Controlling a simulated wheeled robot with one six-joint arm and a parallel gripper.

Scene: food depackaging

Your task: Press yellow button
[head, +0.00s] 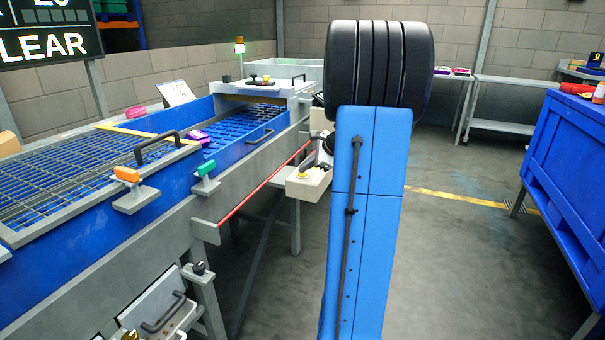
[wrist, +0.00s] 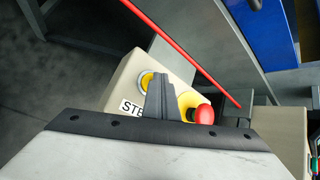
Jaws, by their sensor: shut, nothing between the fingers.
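The yellow button (wrist: 146,80) shows in the wrist view on a beige control box (wrist: 122,83), with a light ring around it. My gripper (wrist: 159,78) is shut and empty. Its fingertips appear just right of the yellow button and overlap its right edge in the picture. I cannot tell whether they touch it. A label starting "STE" is partly hidden by the gripper. A red mushroom button (wrist: 205,114) on a yellow base sits right of the fingers. In the head view the control box (head: 308,186) stands beside the conveyor, with my gripper at its top.
A red rail (wrist: 185,50) runs diagonally past the box in the wrist view. A blue bin (head: 565,150) stands right; the floor between is clear.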

